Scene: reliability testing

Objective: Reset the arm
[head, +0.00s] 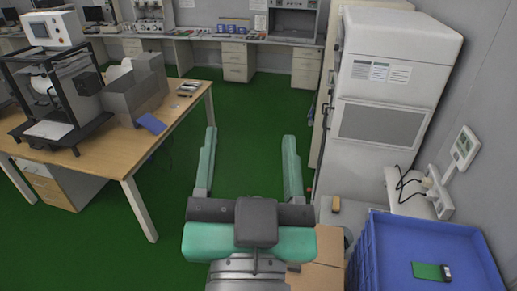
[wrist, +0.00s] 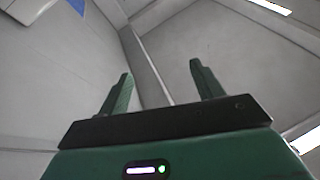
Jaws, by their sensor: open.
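My gripper (head: 249,162) is in the lower middle of the head view, with its two green fingers spread wide apart and nothing between them. Green floor shows between the fingers. In the wrist view my gripper (wrist: 160,85) points toward bare grey walls and the ceiling, and its fingers are apart and empty. It touches nothing that I can see.
A wooden table (head: 107,150) with a printer-like machine (head: 55,90) stands at the left. A tall white cabinet (head: 390,85) stands at the right. A blue crate (head: 384,255) holding a small green board (head: 428,271) is at the lower right. Open floor (head: 245,110) lies ahead.

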